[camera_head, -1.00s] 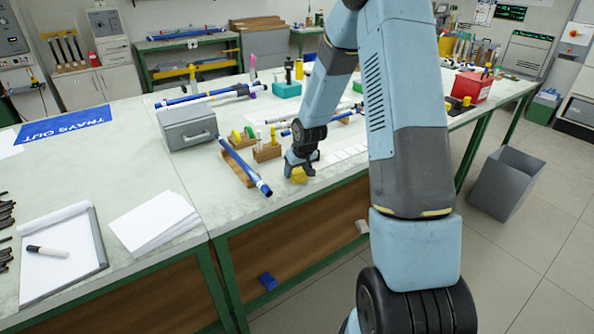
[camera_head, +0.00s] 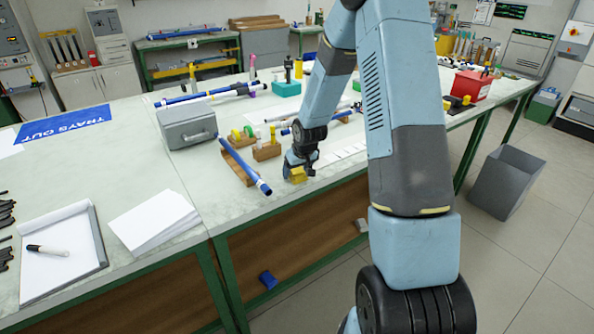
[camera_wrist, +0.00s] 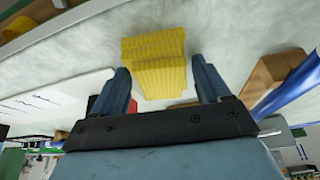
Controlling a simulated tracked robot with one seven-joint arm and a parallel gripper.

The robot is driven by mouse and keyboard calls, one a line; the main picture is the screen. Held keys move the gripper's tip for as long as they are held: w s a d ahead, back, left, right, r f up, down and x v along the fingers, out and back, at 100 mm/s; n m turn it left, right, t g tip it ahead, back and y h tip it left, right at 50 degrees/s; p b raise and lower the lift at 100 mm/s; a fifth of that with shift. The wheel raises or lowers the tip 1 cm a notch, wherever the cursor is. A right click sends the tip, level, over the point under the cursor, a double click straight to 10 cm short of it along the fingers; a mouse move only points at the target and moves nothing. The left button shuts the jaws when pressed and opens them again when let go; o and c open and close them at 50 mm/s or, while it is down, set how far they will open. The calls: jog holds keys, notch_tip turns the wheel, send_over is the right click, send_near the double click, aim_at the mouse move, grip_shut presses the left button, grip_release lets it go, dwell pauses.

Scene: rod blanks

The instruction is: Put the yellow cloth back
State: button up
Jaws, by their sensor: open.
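The yellow cloth (camera_head: 298,175) is a small ribbed bundle on the pale bench top, close to the front edge. It also shows in the wrist view (camera_wrist: 153,50), upper middle. My gripper (camera_wrist: 160,80) is open, its two blue fingers apart, with the near part of the cloth in line with the gap between them. I cannot tell if the fingers touch it. In the head view my gripper (camera_head: 297,163) is low over the bench right at the cloth, and hides part of it.
A blue rod (camera_head: 245,167) lies across a wooden rest left of my gripper. Wooden blocks (camera_head: 266,152) stand just behind, and pale cards (camera_head: 346,153) lie to the right. A grey box (camera_head: 187,127) is farther left. A grey bin (camera_head: 505,182) stands on the floor.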

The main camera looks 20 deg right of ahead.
jog(key=shift+s+a, duration=0.1)
jog(key=shift+a, duration=0.1)
jog(key=s+r+m+h, duration=0.1)
jog(key=s+r, duration=0.9)
jog(key=r, duration=0.4)
jog(key=s+r+h, duration=0.1)
jog(key=s+r, duration=0.9)
jog(key=r, duration=0.4)
jog(key=s+r, duration=0.3)
jog(key=s, duration=0.5)
jog(key=s+r+m+t+y, duration=0.1)
jog(key=s+r, duration=0.2)
jog(key=s, duration=0.5)
jog(key=shift+s, duration=0.3)
